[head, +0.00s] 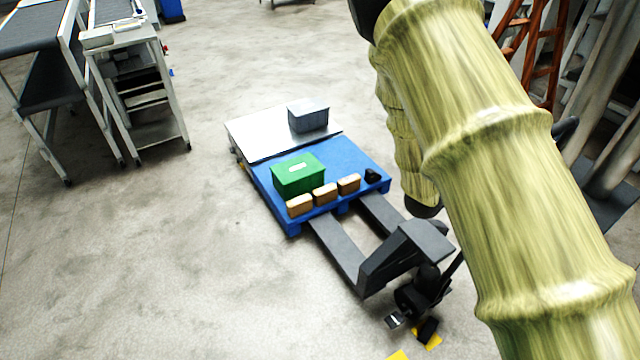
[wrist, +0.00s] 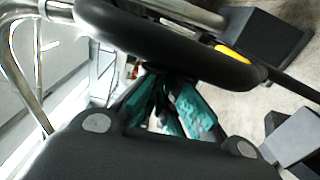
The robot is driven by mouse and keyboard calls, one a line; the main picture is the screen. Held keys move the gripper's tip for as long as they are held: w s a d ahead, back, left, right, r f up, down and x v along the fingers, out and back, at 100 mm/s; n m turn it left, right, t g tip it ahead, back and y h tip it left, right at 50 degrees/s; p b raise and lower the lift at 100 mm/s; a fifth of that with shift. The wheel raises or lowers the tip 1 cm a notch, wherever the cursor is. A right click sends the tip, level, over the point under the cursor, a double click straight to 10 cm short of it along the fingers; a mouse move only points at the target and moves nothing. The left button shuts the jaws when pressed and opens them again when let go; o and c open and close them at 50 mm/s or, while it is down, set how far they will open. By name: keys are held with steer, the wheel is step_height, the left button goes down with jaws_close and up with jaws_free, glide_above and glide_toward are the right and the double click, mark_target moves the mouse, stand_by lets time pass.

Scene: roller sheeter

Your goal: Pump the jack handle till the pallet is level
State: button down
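The blue pallet (head: 348,162) rests on the dark forks (head: 338,247) of the pallet jack (head: 421,246) in the head view. I cannot tell whether it is level. The jack handle's lower shaft (head: 455,265) rises to the right and goes behind my arm. A dark curved bar, which looks like the handle's grip loop, crosses the upper wrist view (wrist: 165,45). My gripper (wrist: 168,108) has a dark body below this bar, with teal parts at its fingers. The bar partly covers the fingers, so their grip is unclear. My arm hides the gripper in the head view.
A steel cart (head: 158,133) stands at left. An orange ladder (head: 540,50) stands behind my arm. Floor left of the pallet is clear.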

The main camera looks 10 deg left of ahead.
steer(key=s+d, duration=0.1)
steer(key=s, duration=0.1)
steer(key=s+d, duration=0.1)
steer(key=d, duration=0.1)
steer(key=shift+s+f, duration=0.1)
steer(key=shift+s, duration=0.25)
steer(key=s+d, duration=0.2)
steer(key=s, duration=0.1)
steer(key=s+d, duration=0.1)
steer(key=shift+s+d+f+b, duration=0.25)
steer(key=shift+s+f+b, duration=0.05)
steer(key=shift+f+b, duration=0.1)
steer(key=shift+s+d+f+b, duration=0.25)
steer(key=shift+s+d, duration=0.35)
steer(key=shift+s, duration=0.15)
steer(key=shift+s+d+f+b, duration=0.1)
steer(key=shift+s+d+b, duration=0.15)
steer(key=shift+s+d, duration=0.4)
steer(key=shift+s+d+f+b, duration=0.25)
steer(key=shift+s+d, duration=0.25)
steer(key=shift+s, duration=0.35)
